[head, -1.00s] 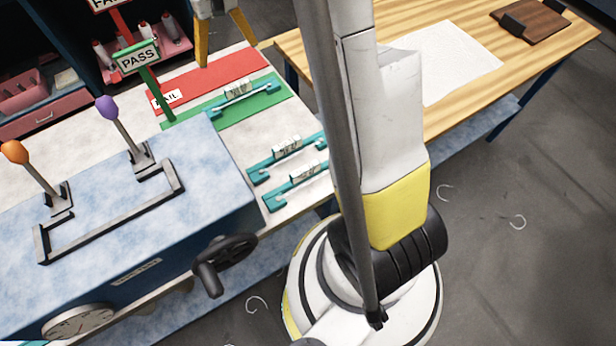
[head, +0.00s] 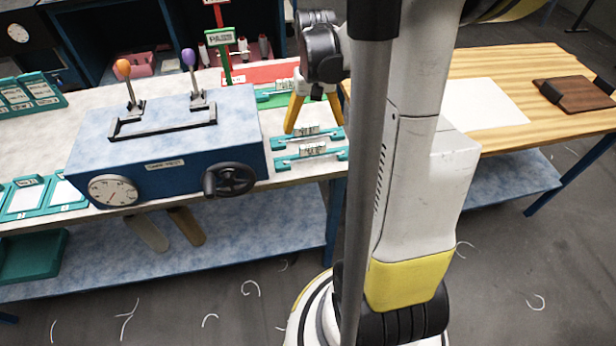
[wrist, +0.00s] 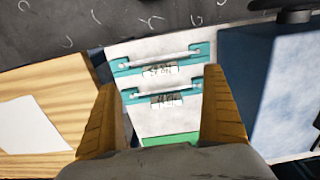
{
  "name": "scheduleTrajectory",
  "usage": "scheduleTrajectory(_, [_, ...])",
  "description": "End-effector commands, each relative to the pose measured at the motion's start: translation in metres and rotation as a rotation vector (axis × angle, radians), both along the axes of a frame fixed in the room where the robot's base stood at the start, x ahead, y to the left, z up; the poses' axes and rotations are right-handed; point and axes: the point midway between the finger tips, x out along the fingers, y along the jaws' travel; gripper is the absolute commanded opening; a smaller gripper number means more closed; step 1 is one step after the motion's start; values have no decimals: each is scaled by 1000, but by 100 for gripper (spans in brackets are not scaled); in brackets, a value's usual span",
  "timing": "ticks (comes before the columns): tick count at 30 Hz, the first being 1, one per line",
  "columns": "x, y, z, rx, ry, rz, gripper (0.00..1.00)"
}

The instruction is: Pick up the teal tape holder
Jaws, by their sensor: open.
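Two teal tape holders, each with a clear bar and a pale lettered label, lie parallel on the white bench top. The far one (head: 277,142) and the near one (head: 283,162) are right of the blue machine. A third teal holder (head: 264,95) lies on the green mat, partly hidden by my gripper. My gripper (head: 314,126) is open and empty, its orange fingers pointing down just behind the far holder. In the wrist view, the far holder (wrist: 131,97) shows between the fingertips (wrist: 160,80), and the near one (wrist: 124,66) beyond them. The height gap is unclear.
The blue machine (head: 185,145) has two levers and a black handwheel (head: 232,180) close left of the holders. A PASS sign (head: 220,40) stands behind. A wooden table (head: 480,70) with white paper (head: 486,104) is to the right.

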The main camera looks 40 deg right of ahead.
Motion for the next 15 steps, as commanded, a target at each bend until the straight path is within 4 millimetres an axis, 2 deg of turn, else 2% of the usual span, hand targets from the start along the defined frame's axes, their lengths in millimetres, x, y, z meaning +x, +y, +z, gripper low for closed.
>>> scheduleTrajectory(6, [0, -1, -39, 0, 0, -1, 97])
scheduleTrajectory(15, [2, -1, -62, 0, 0, 0, 97])
